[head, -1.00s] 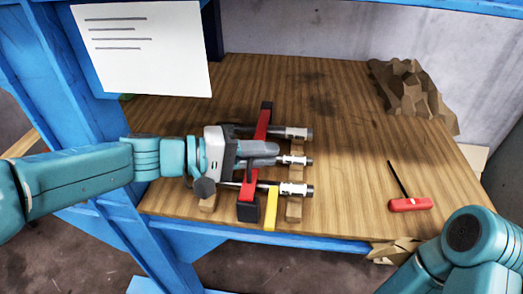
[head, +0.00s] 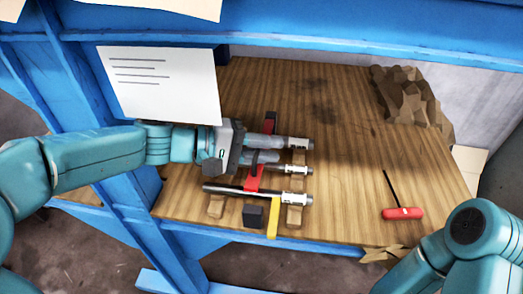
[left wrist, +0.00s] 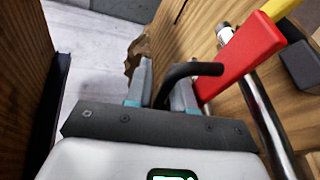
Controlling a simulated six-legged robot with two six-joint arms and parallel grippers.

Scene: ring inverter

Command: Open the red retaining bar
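The red retaining bar (head: 254,180) lies across the metal rods on the workbench. Its near end is apart from the black block (head: 253,216) at the bench's front edge. In the left wrist view the red bar (left wrist: 240,62) has a bent black handle (left wrist: 192,70). The bar's far part is partly hidden behind my gripper. My right gripper is out of view.
Rods with silver ends (head: 298,199) rest on wooden supports (head: 295,217). A yellow strip (head: 273,218) stands by the black block. A red-handled tool (head: 402,213) lies at right, and a brown jagged lump (head: 412,100) at the back right. The middle right is clear.

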